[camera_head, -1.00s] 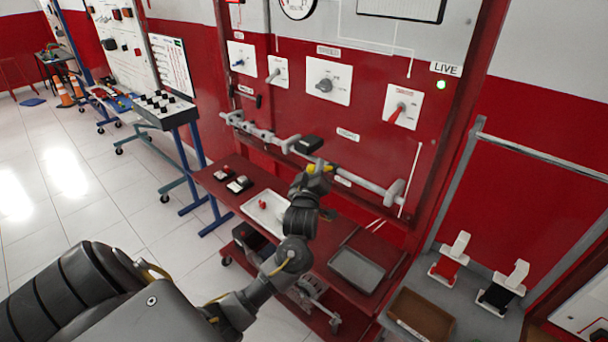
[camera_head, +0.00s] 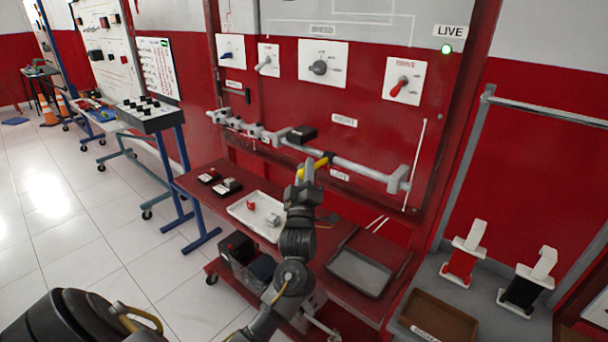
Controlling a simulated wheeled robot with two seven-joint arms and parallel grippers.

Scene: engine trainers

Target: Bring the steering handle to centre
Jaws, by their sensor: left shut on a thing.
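My right gripper is not in view.
A red bench shelf below holds a white tray (camera_head: 240,212) with small parts, switches on its left and a grey tray (camera_head: 360,272). A brown tray (camera_head: 440,318) and two levers stand at right.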

